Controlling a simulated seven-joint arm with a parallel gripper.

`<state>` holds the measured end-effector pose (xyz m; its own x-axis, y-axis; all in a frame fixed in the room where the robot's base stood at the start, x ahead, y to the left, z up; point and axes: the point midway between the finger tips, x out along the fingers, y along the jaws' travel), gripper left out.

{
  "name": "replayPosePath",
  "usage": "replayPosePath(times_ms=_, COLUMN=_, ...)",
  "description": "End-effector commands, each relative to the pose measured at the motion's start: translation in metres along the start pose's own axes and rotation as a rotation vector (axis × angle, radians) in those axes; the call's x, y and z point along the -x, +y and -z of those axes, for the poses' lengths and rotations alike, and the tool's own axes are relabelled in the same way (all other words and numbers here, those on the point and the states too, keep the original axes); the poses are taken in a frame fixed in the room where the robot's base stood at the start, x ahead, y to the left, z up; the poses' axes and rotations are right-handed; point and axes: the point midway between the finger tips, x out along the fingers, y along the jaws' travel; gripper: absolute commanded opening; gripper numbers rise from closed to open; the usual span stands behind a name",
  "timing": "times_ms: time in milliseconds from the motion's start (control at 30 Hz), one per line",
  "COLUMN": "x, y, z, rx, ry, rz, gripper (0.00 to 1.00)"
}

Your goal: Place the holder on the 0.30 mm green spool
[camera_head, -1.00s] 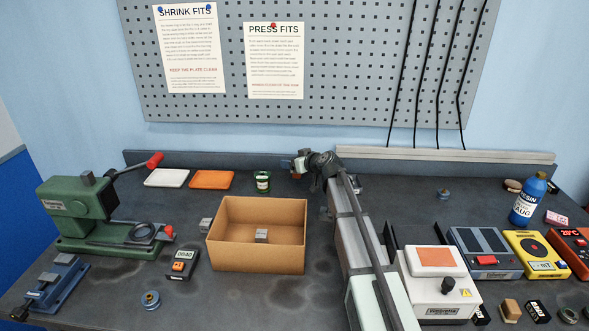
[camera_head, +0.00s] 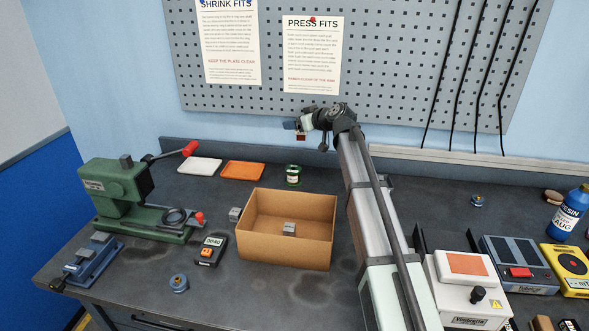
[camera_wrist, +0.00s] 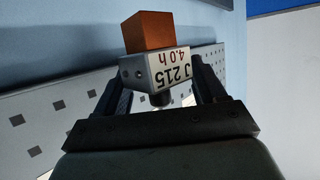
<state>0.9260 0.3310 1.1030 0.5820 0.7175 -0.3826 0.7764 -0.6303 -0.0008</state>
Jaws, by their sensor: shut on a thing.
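The holder (camera_wrist: 168,70) is a silver block marked "J 215 4.0 h" with a copper-coloured block on one end. My gripper (camera_wrist: 165,85) is shut on it in the wrist view, with a finger on either side. In the head view my gripper (camera_head: 303,124) is raised in front of the pegboard, and the copper-coloured end (camera_head: 300,137) hangs below it. The green spool (camera_head: 293,176) stands upright on the bench behind the cardboard box, lower in the picture than the holder and apart from it. Its label is too small to read.
The cardboard box (camera_head: 287,255) has a grey block inside and another beside its left wall. White (camera_head: 200,165) and orange (camera_head: 243,171) trays lie left of the spool. A green press (camera_head: 120,195) stands further left.

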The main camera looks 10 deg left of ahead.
Motion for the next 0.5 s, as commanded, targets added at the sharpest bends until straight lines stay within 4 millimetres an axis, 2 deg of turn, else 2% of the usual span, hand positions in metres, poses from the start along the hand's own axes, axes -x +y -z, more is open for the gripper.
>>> replayPosePath(times_ms=67, x=-0.004, y=-0.009, z=0.007, rx=0.028, ry=0.001, rz=0.071, gripper=0.20)
replayPosePath(times_ms=300, x=-0.001, y=-0.037, z=0.001, rx=0.096, ry=0.001, rz=0.235, gripper=0.20)
replayPosePath(times_ms=500, x=-0.004, y=-0.041, z=-0.011, rx=0.110, ry=0.000, rz=0.270, gripper=0.20)
